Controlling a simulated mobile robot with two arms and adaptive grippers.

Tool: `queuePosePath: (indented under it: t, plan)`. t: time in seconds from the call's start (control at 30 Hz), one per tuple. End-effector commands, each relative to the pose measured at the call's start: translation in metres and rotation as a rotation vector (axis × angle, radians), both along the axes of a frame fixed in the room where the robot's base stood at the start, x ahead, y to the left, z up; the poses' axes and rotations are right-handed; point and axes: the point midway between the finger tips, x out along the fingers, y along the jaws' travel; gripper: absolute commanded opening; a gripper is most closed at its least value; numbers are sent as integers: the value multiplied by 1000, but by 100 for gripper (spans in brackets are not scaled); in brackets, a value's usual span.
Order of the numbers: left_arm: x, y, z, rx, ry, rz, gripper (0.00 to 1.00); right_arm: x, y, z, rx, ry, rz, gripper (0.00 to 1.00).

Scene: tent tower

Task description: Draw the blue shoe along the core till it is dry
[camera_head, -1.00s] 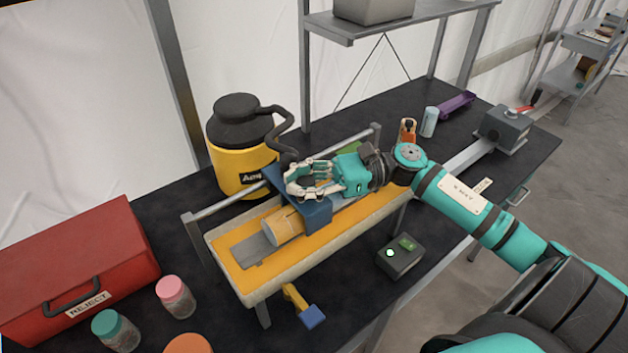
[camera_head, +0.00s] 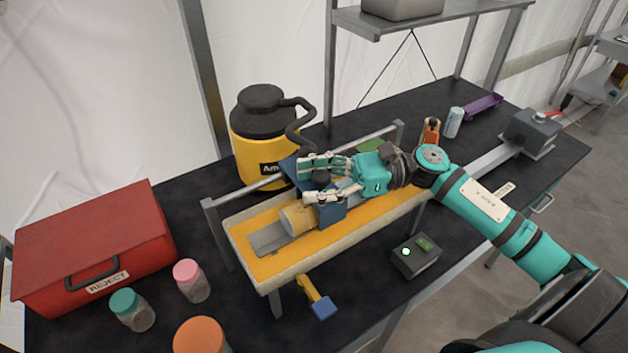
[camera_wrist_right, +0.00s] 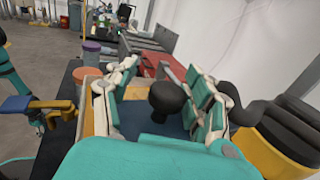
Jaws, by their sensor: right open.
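The blue shoe (camera_head: 334,212) sits across the tan core (camera_head: 297,219), which lies in a long padded trough (camera_head: 262,265). Part of the core's end shows to the left of the shoe. My right gripper (camera_head: 308,182) is open over the shoe. In the right wrist view its fingers (camera_wrist_right: 160,82) are spread on both sides of a black knob (camera_wrist_right: 166,98) above the blue shoe (camera_wrist_right: 165,130). The gripper hides part of the shoe. A teal arm, probably my left, shows at the left edge there; its gripper is unclear.
A yellow jug (camera_head: 258,150) stands close behind the trough. A red reject box (camera_head: 95,240) and several lidded jars (camera_head: 192,280) are at the left. A small control box (camera_head: 416,257) with a pale lit button stands in front. A metal rail runs above the trough's back edge.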

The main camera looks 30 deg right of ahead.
Motion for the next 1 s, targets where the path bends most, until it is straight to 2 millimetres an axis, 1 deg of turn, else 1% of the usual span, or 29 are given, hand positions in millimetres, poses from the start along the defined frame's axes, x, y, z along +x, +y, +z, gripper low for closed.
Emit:
queuePosePath:
  t: [0.07,0.17,0.27,0.5,0.63,0.7,0.8,1.0]
  plan:
    - [-1,2,0,2,2,1,40,-1,-3,0,-1,0,-1,54]
    - [-1,2,0,2,2,0,40,-3,-13,0,-2,2,-3,54]
    - [0,1,0,1,1,0,40,-9,-30,-1,-2,3,-5,54]
    - [0,0,0,0,0,0,40,-25,-80,-1,-1,3,-4,54]
    - [0,0,0,0,0,0,40,-32,-99,-1,0,2,-3,54]
    - [0,0,0,0,0,0,40,-35,-107,-1,0,2,-2,54]
    - [0,0,0,0,0,0,40,-37,-113,-1,-1,1,0,54]
    - [0,-1,0,-1,0,0,40,-38,-115,-1,-1,1,0,54]
